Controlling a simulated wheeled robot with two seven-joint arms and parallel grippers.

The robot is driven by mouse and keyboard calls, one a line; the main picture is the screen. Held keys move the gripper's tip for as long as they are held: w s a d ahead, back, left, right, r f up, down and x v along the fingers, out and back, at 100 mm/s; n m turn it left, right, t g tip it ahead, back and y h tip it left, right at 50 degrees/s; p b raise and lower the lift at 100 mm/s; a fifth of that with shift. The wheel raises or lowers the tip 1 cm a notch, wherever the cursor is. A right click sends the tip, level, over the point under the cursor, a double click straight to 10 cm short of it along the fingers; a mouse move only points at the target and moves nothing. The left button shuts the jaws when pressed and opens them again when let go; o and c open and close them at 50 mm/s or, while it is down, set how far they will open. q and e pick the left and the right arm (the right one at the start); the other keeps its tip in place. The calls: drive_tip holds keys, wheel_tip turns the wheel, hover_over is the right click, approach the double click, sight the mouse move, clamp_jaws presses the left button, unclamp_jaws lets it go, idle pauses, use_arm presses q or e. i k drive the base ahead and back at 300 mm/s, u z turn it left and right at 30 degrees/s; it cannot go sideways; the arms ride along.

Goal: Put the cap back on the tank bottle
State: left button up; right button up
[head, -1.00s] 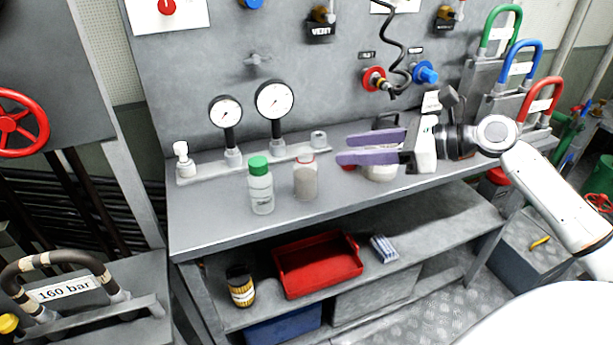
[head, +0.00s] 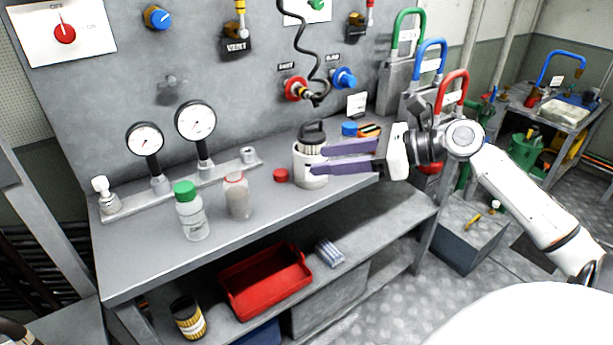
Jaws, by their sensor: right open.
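A cloudy bottle (head: 237,197) with a red ring at its neck stands on the bench, and no cap shows on it. A small red cap (head: 281,175) lies on the bench to its right. A clear bottle (head: 193,217) with a green cap (head: 185,190) stands left of the cloudy one. My right gripper (head: 318,159) has purple fingers, spread apart and pointing left. They overlap a white pot (head: 302,172) holding a dark-handled object; I cannot tell whether they touch it. Nothing shows held between them.
Two gauges (head: 196,120) stand on a rail behind the bottles. A blue-capped item (head: 349,129) and an orange item (head: 369,130) sit behind the gripper. A red tray (head: 265,283) and a dark jar (head: 188,318) are on the lower shelf. The bench front left is clear.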

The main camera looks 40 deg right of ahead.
sight(237, 192)
drive_tip(key=z, duration=1.1)
